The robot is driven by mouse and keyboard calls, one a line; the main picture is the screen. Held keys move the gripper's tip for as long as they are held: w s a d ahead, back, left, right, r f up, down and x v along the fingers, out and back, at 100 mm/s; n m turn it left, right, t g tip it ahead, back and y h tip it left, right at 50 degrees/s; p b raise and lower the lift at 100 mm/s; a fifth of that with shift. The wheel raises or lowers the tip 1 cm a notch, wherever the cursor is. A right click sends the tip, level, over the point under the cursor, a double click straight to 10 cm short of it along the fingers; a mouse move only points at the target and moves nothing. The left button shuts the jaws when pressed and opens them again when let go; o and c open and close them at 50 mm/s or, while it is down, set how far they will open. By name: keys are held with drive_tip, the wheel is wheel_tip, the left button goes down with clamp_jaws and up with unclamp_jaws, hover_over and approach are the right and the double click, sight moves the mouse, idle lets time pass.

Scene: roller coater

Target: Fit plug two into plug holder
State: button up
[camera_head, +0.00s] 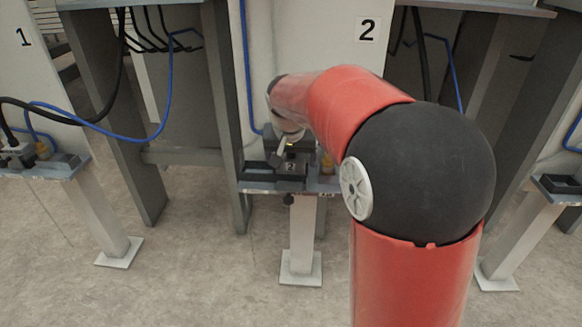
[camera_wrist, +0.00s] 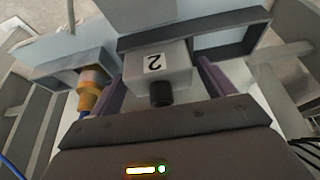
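Plug two (camera_wrist: 172,78) is a light grey block with a "2" label and a black round fitting. In the wrist view it lies between the two purple-grey fingers of my gripper (camera_wrist: 158,70), which close in on its sides. The plug holder (camera_wrist: 232,48), a dark rectangular frame, is just beyond the plug and extends to its right. The plug overlaps the frame's left part; whether it is seated or above it I cannot tell. In the head view my gripper (camera_head: 290,140) is over the stand's shelf, partly hidden by my arm; the plug (camera_head: 291,167) shows below it.
A yellow-orange connector (camera_wrist: 90,92) is on a grey bracket, left of the fingers in the wrist view. A blue cable (camera_head: 246,70) hangs beside the panel marked 2 (camera_head: 345,50). Station 1 with a similar shelf (camera_head: 45,170) stands left. Open floor lies in front.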

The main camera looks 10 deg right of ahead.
drive_tip(key=c, duration=1)
drive_tip(key=shift+r, duration=0.2)
drive_tip(key=shift+c, duration=0.2)
